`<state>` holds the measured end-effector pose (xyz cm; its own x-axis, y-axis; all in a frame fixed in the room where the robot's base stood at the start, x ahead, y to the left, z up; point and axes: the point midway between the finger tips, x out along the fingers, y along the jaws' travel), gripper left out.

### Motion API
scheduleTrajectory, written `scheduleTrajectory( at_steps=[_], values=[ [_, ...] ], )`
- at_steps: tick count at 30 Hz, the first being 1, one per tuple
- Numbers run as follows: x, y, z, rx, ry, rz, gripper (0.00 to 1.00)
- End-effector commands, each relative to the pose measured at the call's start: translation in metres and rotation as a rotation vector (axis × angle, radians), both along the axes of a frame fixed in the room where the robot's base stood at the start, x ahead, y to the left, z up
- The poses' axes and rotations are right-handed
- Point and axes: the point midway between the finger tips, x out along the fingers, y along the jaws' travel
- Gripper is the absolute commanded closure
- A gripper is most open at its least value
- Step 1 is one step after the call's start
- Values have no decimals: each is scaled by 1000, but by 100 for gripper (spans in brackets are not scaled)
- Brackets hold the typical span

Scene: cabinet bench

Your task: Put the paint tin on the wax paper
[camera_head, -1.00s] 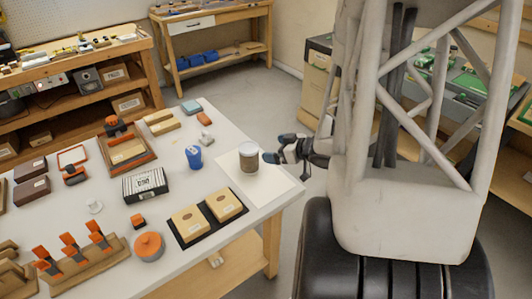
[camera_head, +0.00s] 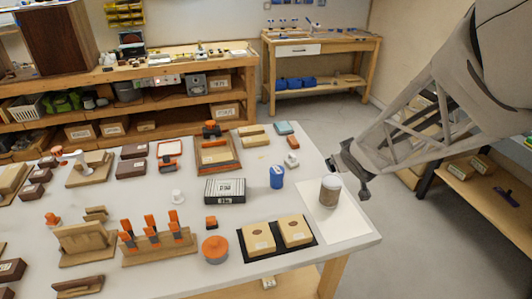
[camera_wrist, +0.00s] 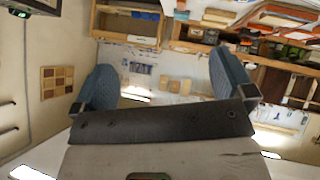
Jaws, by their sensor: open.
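The paint tin (camera_head: 329,191), a grey and brown can with a light lid, stands upright on the white wax paper (camera_head: 346,224), toward the sheet's far left part. The paper lies flat at the right end of the table. My gripper (camera_head: 347,180) is just right of and behind the tin in the head view, apart from it and partly hard to make out. In the wrist view its two blue-grey fingers (camera_wrist: 165,82) are spread wide with nothing between them. The tin does not show in the wrist view.
A blue cup-like item (camera_head: 277,177) stands left of the paper. A black tray (camera_head: 279,246) with two tan blocks lies close to the paper's left edge. A striped box (camera_head: 225,190) and an orange round container (camera_head: 215,249) are farther left. The table's right edge is near the paper.

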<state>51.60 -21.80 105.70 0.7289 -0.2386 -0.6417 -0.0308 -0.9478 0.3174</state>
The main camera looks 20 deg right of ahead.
Motion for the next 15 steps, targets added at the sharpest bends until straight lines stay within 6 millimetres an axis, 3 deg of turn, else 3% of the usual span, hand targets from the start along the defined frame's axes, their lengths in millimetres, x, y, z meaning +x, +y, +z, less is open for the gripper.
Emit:
scheduleTrajectory(
  at_steps=[8,15],
  values=[
    [-40,55,35,32,130,-113,0],
    [-89,110,55,116,274,-158,0]
  ],
)
